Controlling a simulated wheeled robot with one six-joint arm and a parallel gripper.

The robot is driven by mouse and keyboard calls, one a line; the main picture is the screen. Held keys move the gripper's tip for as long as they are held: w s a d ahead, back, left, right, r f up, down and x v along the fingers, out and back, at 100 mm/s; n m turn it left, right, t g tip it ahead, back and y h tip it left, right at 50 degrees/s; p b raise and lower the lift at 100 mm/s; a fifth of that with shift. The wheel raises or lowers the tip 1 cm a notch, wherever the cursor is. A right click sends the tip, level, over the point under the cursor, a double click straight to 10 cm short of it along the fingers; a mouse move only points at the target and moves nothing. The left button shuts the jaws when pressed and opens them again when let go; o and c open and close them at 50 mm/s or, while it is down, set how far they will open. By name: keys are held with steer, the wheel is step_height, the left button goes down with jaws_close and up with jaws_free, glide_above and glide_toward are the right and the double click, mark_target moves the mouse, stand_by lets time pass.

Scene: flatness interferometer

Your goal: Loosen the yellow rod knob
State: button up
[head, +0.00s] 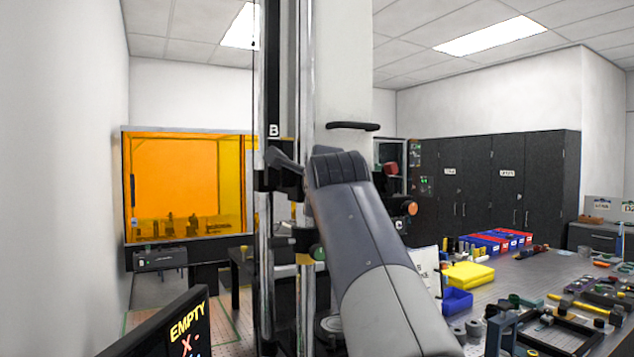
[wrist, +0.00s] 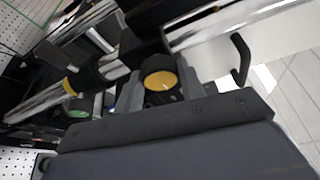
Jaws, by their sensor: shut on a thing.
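The yellow rod knob (wrist: 160,82), with a yellow face and a dark rim, shows in the middle of the wrist view. My gripper (wrist: 161,90) is shut on it, with a grey finger on each side of the knob. The knob sits beside a bright metal rod and dark clamp parts. In the head view my arm stands in front of the rod stand (head: 275,225), and I cannot make out the yellow knob or the fingertips there.
A green knob (head: 318,253) is lower on the stand; it also shows in the wrist view (wrist: 79,112). An orange knob (head: 412,208) is right of my arm. A black hooked handle (wrist: 241,60) is near the gripper. A cluttered bench (head: 530,275) stands at right.

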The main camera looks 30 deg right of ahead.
steer(key=shift+f, duration=0.15)
steer(key=o, duration=1)
steer(key=b+v, duration=0.2)
steer(key=v, duration=0.9)
steer(key=shift+b, duration=0.4)
steer(key=shift+w, duration=0.1)
